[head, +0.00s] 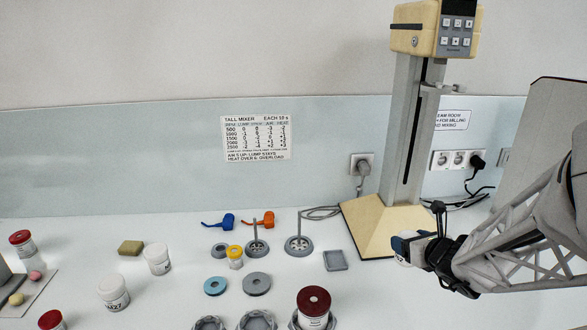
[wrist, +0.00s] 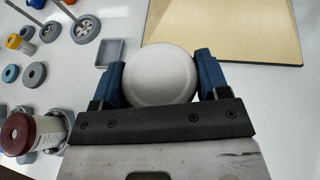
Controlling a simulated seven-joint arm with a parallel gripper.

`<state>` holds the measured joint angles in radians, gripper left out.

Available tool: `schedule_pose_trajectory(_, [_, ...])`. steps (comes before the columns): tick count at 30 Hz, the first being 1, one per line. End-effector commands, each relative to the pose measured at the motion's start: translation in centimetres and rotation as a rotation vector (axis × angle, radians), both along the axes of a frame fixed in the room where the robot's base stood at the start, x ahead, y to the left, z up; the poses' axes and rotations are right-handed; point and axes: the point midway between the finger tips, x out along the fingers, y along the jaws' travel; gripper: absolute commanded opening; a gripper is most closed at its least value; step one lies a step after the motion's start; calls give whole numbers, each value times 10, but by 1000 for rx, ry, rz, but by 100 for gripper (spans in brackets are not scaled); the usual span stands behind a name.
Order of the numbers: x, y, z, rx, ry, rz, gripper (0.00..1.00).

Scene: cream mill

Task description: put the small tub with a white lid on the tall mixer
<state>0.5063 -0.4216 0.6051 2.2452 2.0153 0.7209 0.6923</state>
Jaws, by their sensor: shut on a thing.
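My gripper (head: 415,246) is at the right, close to the front of the tall mixer's base. In the wrist view my gripper (wrist: 160,85) is shut on a round tub with a white lid (wrist: 160,74), one blue finger on each side of it. In the head view only a bit of the held tub (head: 402,255) shows beside the fingers. The tall mixer (head: 405,150) has a cream head, a grey column and a cream sloped base (head: 375,225). The base edge also shows in the wrist view (wrist: 225,30), just beyond the tub.
Two white-lidded tubs (head: 157,258) (head: 113,293) stand at the left. A red-lidded jar (head: 313,308) stands at the front. Shafted discs (head: 299,245), a small grey tray (head: 335,260), and blue and grey rings (head: 256,284) lie in the middle. Cables lie beside the base.

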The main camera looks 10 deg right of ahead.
Motion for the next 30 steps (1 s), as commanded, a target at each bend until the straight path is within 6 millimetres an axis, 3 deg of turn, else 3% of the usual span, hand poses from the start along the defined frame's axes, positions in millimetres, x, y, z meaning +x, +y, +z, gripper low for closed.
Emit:
schedule_pose_trajectory(10, [0,0,-3,0,0,1,42])
schedule_pose_trajectory(21, [0,0,-40,2,0,0,42])
schedule_pose_trajectory(30, [0,0,-44,1,-1,1,42])
